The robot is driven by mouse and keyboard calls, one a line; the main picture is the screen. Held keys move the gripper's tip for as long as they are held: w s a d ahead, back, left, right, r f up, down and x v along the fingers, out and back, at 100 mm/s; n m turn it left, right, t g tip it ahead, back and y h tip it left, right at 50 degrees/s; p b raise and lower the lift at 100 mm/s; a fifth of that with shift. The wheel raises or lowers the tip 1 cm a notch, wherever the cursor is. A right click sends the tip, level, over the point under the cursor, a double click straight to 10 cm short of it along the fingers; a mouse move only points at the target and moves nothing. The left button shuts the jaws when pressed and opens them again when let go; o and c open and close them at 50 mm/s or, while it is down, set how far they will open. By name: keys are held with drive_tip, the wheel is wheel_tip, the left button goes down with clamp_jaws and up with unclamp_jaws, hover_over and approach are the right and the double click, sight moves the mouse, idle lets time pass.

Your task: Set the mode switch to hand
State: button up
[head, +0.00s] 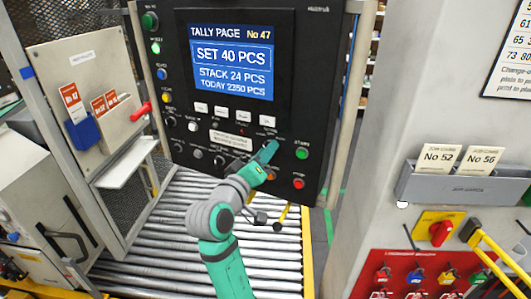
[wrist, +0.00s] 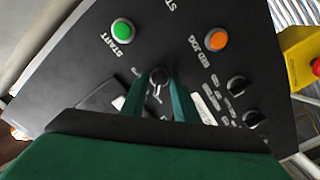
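The black control panel (head: 225,125) stands over the roller conveyor in the head view. My gripper (head: 270,148) is at its lower right, left of the green START button (head: 302,153), and hides the panel behind it. In the wrist view a small black rotary knob (wrist: 158,77) with a pointer shows between the fingertips of my gripper (wrist: 158,84). The two green fingers are apart, one on each side of the knob. I cannot tell whether they touch it. The lettering around this knob is too small to read, so its setting is unclear.
An orange button (wrist: 216,39) and two more black knobs (wrist: 237,85) sit close by in the wrist view. A red button (head: 298,183) is below START. A grey cabinet with a card holder (head: 462,187) stands to the right. Rollers (head: 165,235) lie below the panel.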

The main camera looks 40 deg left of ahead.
drive_tip(key=v, duration=1.1)
drive_tip(key=shift+w, duration=0.1)
